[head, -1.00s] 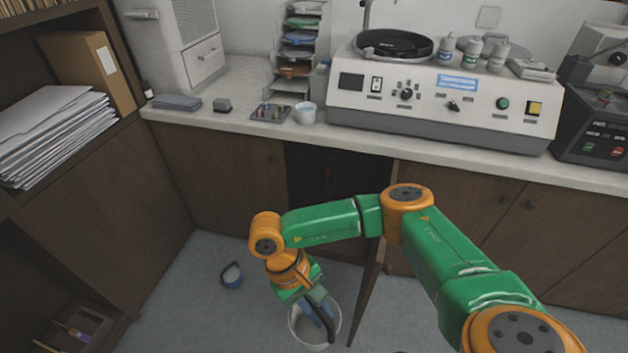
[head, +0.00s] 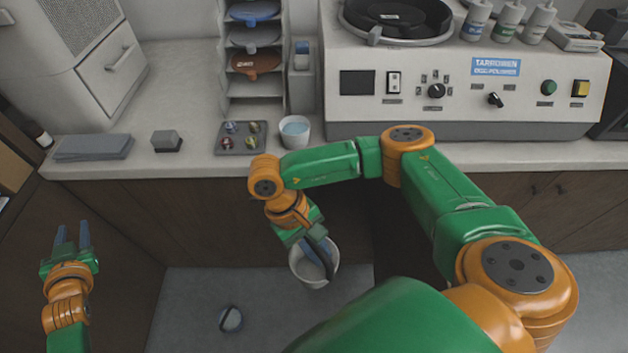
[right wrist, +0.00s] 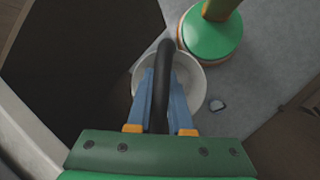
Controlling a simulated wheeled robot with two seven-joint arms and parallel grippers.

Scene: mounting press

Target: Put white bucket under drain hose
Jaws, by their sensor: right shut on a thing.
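The white bucket (head: 301,272) is below my right gripper (head: 318,246) in the head view, in front of the lower cabinets. In the right wrist view the bucket (right wrist: 196,82) lies beyond my blue fingers (right wrist: 160,100), its mouth facing up. A thick black curved bar, which looks like the bucket's handle (right wrist: 165,65), runs over it and between the fingers. My right gripper is shut on it. Whether the bucket touches the floor I cannot tell. My left gripper (head: 73,236) is open and empty at the left. I cannot make out a drain hose.
A dark cabinet opening (right wrist: 90,60) lies beside the bucket in the wrist view. A small blue container (head: 231,318) is on the grey floor. The counter (head: 190,165) above carries a polishing machine (head: 460,95), a small tray and a white cup (head: 295,131).

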